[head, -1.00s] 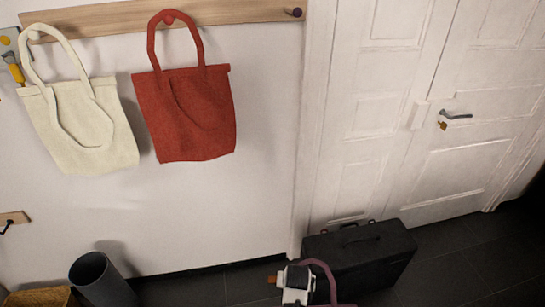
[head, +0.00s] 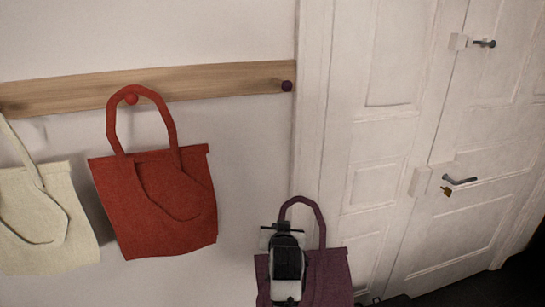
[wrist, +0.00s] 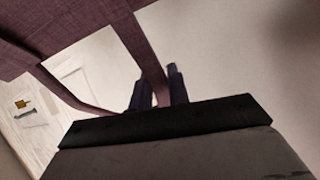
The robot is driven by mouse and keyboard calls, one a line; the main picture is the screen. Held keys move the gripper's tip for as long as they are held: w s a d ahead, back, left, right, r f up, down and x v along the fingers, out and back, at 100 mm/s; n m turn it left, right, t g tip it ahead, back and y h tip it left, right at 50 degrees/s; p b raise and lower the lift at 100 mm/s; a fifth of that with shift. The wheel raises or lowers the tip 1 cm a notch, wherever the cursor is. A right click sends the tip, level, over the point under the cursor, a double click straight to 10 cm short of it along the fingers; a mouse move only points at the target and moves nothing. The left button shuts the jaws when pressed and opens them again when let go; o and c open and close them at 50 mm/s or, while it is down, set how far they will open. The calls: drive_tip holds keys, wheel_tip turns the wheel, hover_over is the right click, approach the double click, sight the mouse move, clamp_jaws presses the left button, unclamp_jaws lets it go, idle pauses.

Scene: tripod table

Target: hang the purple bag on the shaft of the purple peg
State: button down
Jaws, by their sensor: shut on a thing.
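The purple peg (head: 287,86) is a small dark knob near the right end of the wooden rail, with nothing on it. The purple bag (head: 328,277) hangs below it and a little to the right, its handle loop (head: 305,203) upright and its lower part cut off by the picture edge. My gripper (head: 283,230) is in front of the bag, at the left side of the handle. In the wrist view my gripper (wrist: 160,88) is shut on the purple strap, which runs between the two fingers; the bag's cloth (wrist: 75,25) fills the upper left.
A red bag (head: 160,200) hangs on a red peg (head: 131,99) left of the purple peg, and a cream bag (head: 45,215) hangs further left. The wooden rail (head: 220,83) ends near the door frame (head: 312,120). The wall around the purple peg is clear.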

drive_tip(key=s+a+r+n+t+y, duration=0.15)
drive_tip(key=s+r+t, duration=0.35)
drive_tip(key=r, duration=1.3)
drive_tip(key=s+r+t+y, duration=0.3)
drive_tip(key=s+r+t, duration=0.15)
drive_tip(key=r, duration=1.25)
drive_tip(key=w+a+f+b, duration=0.1)
drive_tip(key=w+a, duration=0.1)
drive_tip(key=w, duration=0.3)
drive_tip(key=w+a+f+b, duration=0.1)
drive_tip(key=w+a, duration=0.1)
drive_tip(key=w, duration=0.4)
drive_tip(key=shift+w+f, duration=0.15)
drive_tip(key=shift+f, duration=0.15)
drive_tip(key=shift+h, duration=0.25)
